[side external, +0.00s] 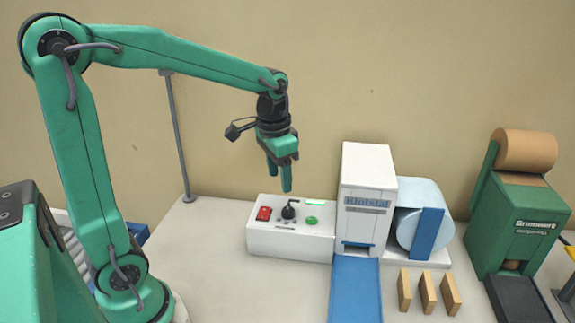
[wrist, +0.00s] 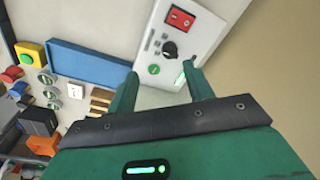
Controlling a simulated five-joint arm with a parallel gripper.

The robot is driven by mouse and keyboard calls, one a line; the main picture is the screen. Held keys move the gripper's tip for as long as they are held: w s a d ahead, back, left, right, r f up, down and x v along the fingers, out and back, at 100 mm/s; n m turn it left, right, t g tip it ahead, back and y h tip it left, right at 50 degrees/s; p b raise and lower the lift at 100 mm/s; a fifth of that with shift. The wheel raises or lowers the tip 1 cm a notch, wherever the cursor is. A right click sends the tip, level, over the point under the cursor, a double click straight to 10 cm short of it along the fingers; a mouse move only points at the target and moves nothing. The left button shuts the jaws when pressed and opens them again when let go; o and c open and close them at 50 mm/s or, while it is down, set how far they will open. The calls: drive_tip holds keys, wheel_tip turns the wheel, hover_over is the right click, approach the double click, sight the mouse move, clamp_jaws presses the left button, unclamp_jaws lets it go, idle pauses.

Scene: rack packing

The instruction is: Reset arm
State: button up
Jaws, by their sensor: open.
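My gripper (side external: 280,184) is green and points down in the side external view. It hangs in the air above the white control box (side external: 290,246). In the wrist view my gripper (wrist: 163,90) shows two green fingers spread apart with nothing between them. The control box (wrist: 212,38) has a red switch, a black knob and a green button, and lies beyond the fingertips there. The fingers appear apart from the box.
A white machine (side external: 367,195) with a blue chute (side external: 356,290) stands right of the box, beside a light blue roll (side external: 419,207). Several wooden blocks (side external: 427,293) stand in front. A green dispenser (side external: 515,230) is at far right. A grey pole (side external: 178,135) rises at left.

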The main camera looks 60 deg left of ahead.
drive_tip(key=s+d+r+n+t, duration=0.1)
drive_tip(key=s+d+t, duration=0.1)
drive_tip(key=s, duration=0.4)
drive_tip(key=s+d+r+t, duration=0.2)
drive_tip(key=s, duration=0.5)
drive_tip(key=shift+r+n, duration=0.2)
drive_tip(key=shift+n, duration=0.2)
drive_tip(key=shift+d, duration=0.1)
idle(0.6)
